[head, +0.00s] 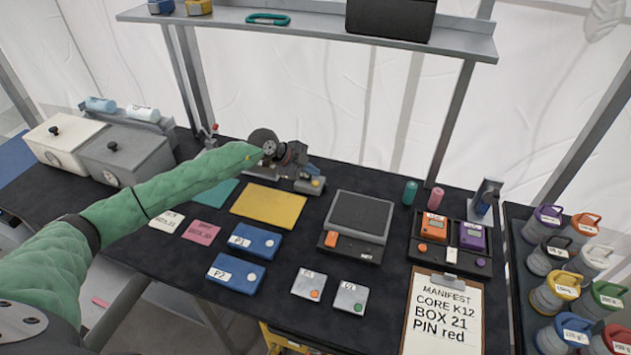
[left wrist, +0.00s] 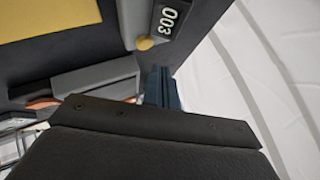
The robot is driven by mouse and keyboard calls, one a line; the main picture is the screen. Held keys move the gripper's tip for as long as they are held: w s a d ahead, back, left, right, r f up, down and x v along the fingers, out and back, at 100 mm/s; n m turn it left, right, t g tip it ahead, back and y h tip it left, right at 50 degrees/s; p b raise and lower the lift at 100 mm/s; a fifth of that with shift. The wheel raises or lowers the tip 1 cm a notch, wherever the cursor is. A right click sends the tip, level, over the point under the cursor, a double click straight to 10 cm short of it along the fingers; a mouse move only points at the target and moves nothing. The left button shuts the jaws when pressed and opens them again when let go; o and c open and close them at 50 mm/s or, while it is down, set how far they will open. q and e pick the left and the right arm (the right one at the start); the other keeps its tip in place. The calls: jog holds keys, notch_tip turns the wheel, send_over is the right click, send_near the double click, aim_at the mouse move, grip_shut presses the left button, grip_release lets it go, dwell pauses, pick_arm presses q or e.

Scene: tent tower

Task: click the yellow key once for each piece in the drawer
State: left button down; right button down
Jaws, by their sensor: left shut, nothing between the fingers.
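The yellow key (left wrist: 145,43) is a round button on a small grey counter (left wrist: 172,32), whose display reads 003 in the left wrist view. In the head view the counter (head: 309,186) stands at the back of the black table, with the yellow key (head: 316,182) on its front right. My left gripper (left wrist: 161,72) is shut and empty, its fingertips close to the key with a small gap in the picture; I cannot tell their height above it. No open drawer with pieces is clearly visible. My right gripper is out of view.
A yellow mat (head: 269,205) lies in front of the counter. Blue boxes (head: 236,273), a scale (head: 358,222) and a manifest clipboard (head: 443,315) occupy the table. A shelf (head: 300,20) spans the back. A yellow edge (head: 283,341) shows below the table front.

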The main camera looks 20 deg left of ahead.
pick_arm(q)
notch_tip(320, 180, up, 4)
jog(key=shift+f+p, duration=0.15)
jog(key=shift+p, duration=0.95)
